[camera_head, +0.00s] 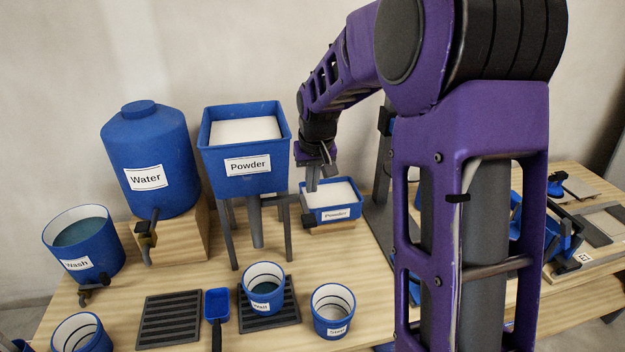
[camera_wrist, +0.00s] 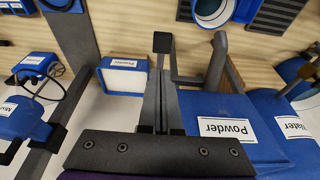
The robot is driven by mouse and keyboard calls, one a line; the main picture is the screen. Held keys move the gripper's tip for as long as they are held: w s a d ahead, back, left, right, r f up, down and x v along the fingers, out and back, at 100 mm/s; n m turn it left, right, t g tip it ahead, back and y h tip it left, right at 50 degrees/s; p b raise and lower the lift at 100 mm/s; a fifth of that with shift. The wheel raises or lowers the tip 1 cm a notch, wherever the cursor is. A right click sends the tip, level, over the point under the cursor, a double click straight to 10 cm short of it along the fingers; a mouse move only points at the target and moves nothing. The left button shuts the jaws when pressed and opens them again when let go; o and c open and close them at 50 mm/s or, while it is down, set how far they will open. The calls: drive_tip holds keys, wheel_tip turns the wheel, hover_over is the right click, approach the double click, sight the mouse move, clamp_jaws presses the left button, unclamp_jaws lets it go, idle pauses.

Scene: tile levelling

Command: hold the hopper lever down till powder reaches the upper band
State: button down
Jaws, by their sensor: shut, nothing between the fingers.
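The blue Powder hopper (camera_head: 243,165) stands on legs, filled with white powder, its grey spout (camera_head: 255,225) pointing down. In the wrist view the hopper (camera_wrist: 205,106) is at the lower right. A grey lever (camera_wrist: 186,79) shows beside the spout, with a dark block (camera_wrist: 163,42) at its end, just beyond my fingertips. My gripper (camera_head: 312,187) is shut and empty, pointing down right of the hopper; contact with the lever cannot be told. A blue bucket (camera_head: 250,299) with dark bands inside stands on a slatted mat, below the spout in the picture. No powder stream shows.
A small white-filled Powder box (camera_head: 334,213) sits close by my gripper. A second banded bucket (camera_head: 332,322) stands to the right, and a blue scoop (camera_head: 217,303) lies left. The Water tank (camera_head: 145,155) and Wash bucket (camera_head: 85,245) are farther left. An empty slatted mat (camera_head: 168,320) lies in front.

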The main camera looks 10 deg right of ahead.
sight(311, 222)
drive_tip(key=x, duration=0.8)
drive_tip(key=shift+s+f, duration=0.15)
drive_tip(key=shift+s, duration=0.15)
drive_tip(key=shift+f, duration=0.6)
drive_tip(key=shift+f+b, duration=0.1)
drive_tip(key=shift+b, duration=0.3)
drive_tip(key=f+b, duration=0.1)
drive_tip(key=b, duration=0.1)
drive_tip(key=f+t+b, duration=0.1)
drive_tip(key=b, duration=0.1)
drive_tip(key=shift+s+b, duration=0.25)
drive_tip(key=shift+b, duration=0.05)
drive_tip(key=shift+s+f+t+b, duration=0.2)
drive_tip(key=shift+f+t+b, duration=0.1)
drive_tip(key=shift+f+b, duration=0.55)
drive_tip(key=shift+r+p, duration=0.2)
drive_tip(key=shift+p, duration=0.15)
idle(4.0)
